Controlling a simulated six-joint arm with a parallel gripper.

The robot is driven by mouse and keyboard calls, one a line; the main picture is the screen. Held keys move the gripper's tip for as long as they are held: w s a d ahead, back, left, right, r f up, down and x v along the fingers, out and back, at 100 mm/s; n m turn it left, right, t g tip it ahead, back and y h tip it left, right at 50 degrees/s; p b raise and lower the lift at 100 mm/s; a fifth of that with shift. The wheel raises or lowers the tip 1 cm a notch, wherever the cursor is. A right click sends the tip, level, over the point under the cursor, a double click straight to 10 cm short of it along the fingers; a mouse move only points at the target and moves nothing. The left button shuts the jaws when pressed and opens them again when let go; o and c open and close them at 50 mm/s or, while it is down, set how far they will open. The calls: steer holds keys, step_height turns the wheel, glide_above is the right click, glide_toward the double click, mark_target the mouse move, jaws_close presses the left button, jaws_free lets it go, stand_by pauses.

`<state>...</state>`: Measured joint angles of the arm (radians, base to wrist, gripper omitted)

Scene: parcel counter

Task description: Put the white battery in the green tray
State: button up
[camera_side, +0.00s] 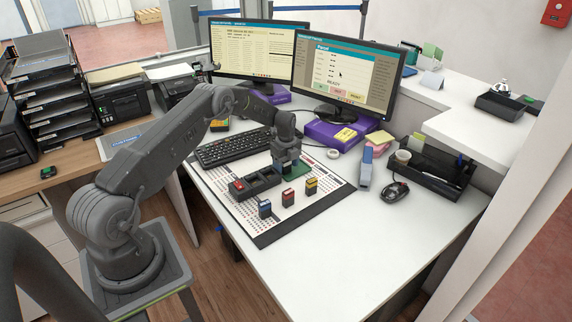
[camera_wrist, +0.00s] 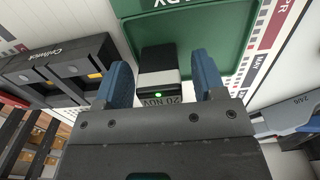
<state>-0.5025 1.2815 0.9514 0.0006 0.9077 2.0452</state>
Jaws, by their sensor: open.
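The white battery (camera_wrist: 157,58), with a white top band, dark body and small green light, stands between my fingers in the wrist view. The green tray (camera_wrist: 215,22) lies directly behind it, and the battery overlaps the tray's near edge; I cannot tell whether its base rests on the tray floor. My gripper (camera_wrist: 160,82) is open, with a gap between the battery and each blue finger. In the side view my gripper (camera_side: 287,168) is low over the green tray (camera_side: 299,171), and the battery is not clearly visible there.
A black charger (camera_side: 256,183) holding a red battery sits left of the tray. A keyboard (camera_side: 232,148) lies behind; the white desk is clear in front.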

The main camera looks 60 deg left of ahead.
step_height(320, 180, up, 12)
steer(key=shift+f, duration=0.1)
steer(key=s+d+r+n+t, duration=0.1)
steer(key=s+d+r+n, duration=0.35)
steer(key=d+r, duration=0.5)
steer(key=s+d+r+n+t, duration=0.1)
steer(key=s+d+r+n, duration=0.35)
steer(key=r, duration=0.75)
steer(key=s+d+n+t, duration=0.1)
steer(key=s+d+n, duration=0.2)
steer(key=s+d, duration=0.2)
steer(key=s+d+r+n+t, duration=0.1)
steer(key=s+d, duration=0.4)
steer(key=s, duration=0.6)
steer(key=s+d+r+n+t, duration=0.1)
steer(key=s+d+n, duration=0.3)
steer(key=s, duration=0.4)
steer(key=shift+s+d+n+t, duration=0.15)
steer(key=shift+d+n+t, duration=0.15)
steer(key=shift+d, duration=0.1)
